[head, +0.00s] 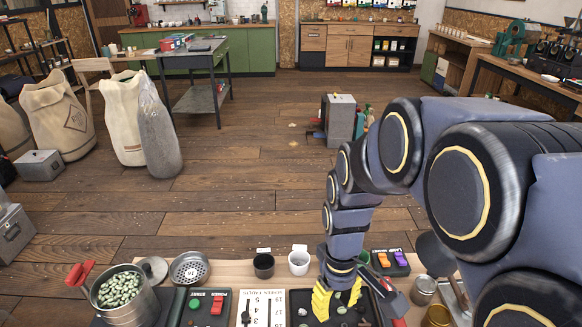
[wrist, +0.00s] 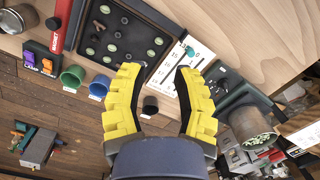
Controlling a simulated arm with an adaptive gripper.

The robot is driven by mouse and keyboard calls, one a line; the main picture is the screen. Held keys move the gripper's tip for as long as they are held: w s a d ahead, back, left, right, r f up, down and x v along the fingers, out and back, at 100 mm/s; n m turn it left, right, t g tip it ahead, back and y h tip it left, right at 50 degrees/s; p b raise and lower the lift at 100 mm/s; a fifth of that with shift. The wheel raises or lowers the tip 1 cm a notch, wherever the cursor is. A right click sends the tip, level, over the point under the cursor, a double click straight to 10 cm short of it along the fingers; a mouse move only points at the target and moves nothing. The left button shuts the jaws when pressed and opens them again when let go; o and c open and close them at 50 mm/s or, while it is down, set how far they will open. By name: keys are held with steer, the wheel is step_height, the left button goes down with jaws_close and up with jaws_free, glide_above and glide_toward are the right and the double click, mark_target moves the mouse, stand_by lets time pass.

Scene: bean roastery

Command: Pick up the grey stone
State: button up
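My gripper (head: 338,298) has yellow fingers and is open over the dark tray (head: 316,318) at the front of the bench. In the wrist view the two fingertips (wrist: 158,72) stand apart with nothing between them, close to the tray's lower right edge (wrist: 152,68). The tray holds several green beans and a few small dark or greyish pieces. One small greyish piece (wrist: 125,20) lies among the beans in the wrist view, but I cannot tell for sure whether it is the grey stone. In the head view my fingers hide part of the tray.
A printed card (head: 262,308) lies left of the tray. A black cup (head: 264,265) and a pale cup (head: 299,263) stand behind it. A pot of green beans (head: 122,292) and a perforated sieve (head: 190,268) are farther left. A switch box (head: 390,262) stands right of the cups.

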steer(key=w+a+f+n, duration=0.2)
steer(key=w+f+n, duration=0.1)
steer(key=w+f, duration=0.5)
steer(key=n+t, duration=0.1)
steer(key=n, duration=0.1)
glide_above(303, 310)
steer(key=f, duration=0.7)
steer(key=shift+s+d+f, duration=0.15)
steer(key=shift+s+f, duration=0.05)
steer(key=f, duration=0.8)
steer(key=shift+w+a+f, duration=0.1)
steer(key=shift+w+a, duration=0.05)
steer(key=shift+a, duration=0.05)
steer(key=c, duration=0.4)
